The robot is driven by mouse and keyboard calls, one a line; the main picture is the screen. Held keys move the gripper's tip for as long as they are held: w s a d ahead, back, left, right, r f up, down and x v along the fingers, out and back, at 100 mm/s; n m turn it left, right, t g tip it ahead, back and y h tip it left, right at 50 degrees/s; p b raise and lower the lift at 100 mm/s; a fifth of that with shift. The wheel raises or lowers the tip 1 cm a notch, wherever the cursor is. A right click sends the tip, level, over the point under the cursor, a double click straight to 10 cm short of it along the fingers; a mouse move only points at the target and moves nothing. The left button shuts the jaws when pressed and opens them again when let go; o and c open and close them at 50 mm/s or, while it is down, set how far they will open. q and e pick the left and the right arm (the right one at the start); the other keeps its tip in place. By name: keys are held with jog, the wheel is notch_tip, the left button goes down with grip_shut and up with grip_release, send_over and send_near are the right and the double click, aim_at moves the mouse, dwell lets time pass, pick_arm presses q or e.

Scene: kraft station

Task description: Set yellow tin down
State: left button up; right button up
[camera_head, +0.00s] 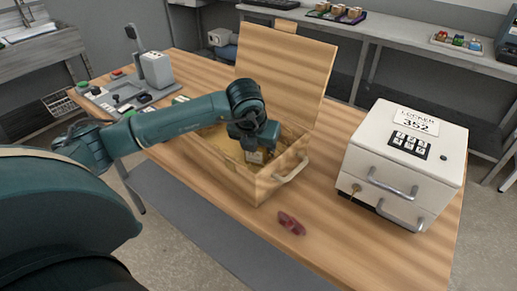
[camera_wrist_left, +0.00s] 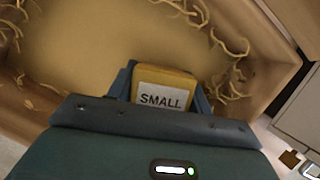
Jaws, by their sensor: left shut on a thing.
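My left gripper (camera_head: 255,155) reaches down into an open wooden chest (camera_head: 262,186) on the table. In the left wrist view my left gripper (camera_wrist_left: 163,84) is shut on a yellow tin (camera_wrist_left: 165,78) with a white label reading "SMALL". One finger is on each side of the tin. Below it is the chest's inside (camera_wrist_left: 110,35), with pale shavings along the walls. I cannot tell whether the tin touches the chest floor. In the head view the tin is mostly hidden by the gripper. My right gripper is not in view.
The chest's lid (camera_head: 285,70) stands open behind the arm. A white locker box (camera_head: 403,160) stands right of the chest. A small red object (camera_head: 291,223) lies in front of it. A control panel (camera_head: 120,95) is at the back left.

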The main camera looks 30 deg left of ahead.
pick_arm(q)
jog(key=o, duration=1.1)
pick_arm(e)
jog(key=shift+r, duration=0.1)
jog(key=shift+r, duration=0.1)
pick_arm(q)
jog(key=shift+s+r, duration=0.1)
jog(key=shift+r, duration=0.3)
jog(key=p+v, duration=0.5)
jog(key=v, duration=0.6)
jog(key=shift+s+r, duration=0.1)
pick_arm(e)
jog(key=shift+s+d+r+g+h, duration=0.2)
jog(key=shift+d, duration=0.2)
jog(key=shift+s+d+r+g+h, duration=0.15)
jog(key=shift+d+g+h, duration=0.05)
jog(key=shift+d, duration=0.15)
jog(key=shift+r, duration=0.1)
